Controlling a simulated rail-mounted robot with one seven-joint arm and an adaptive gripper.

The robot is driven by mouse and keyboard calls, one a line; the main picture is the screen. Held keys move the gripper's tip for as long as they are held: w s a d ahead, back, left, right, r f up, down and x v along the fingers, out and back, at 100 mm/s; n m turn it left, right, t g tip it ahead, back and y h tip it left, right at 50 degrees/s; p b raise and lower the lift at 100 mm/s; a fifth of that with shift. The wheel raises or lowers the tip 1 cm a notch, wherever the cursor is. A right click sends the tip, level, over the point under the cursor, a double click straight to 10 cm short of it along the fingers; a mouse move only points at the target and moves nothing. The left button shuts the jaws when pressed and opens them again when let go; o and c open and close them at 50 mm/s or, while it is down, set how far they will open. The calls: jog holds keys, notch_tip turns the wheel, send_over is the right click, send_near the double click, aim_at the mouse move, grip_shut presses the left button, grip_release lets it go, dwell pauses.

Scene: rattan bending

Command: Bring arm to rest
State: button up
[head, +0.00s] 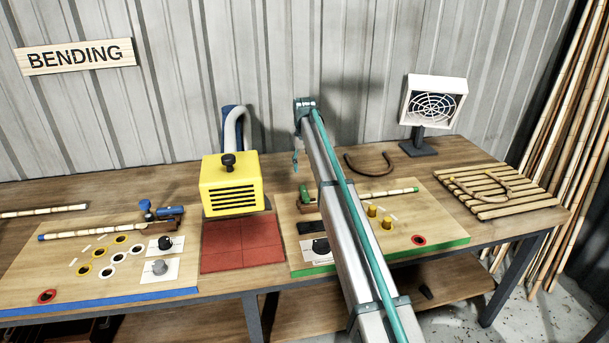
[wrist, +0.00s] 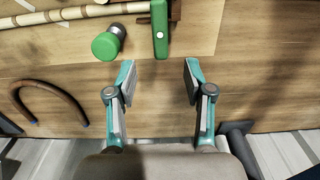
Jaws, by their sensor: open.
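My gripper (wrist: 160,82) is open and empty in the wrist view, its two teal fingers apart with bare wooden table top between and beyond them. In the head view a teal fingertip (head: 295,165) hangs below the end of my arm, above the back of the table; the rest of the gripper is mostly hidden. A green clamp (wrist: 160,28) with a green knob (wrist: 107,44) lies past the fingertips, not touched. A rattan pole (wrist: 60,16) runs beside the clamp and also shows in the head view (head: 403,191).
A brown curved piece (head: 370,169) lies on the table right of my arm. A yellow heater box (head: 231,185) stands to the left, a white fan (head: 434,105) at the back right. A slatted rack (head: 490,205) holds a bent rattan piece (head: 515,194). Bamboo poles (head: 560,140) lean at the right.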

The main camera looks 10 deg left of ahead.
jog(key=shift+r, duration=0.35)
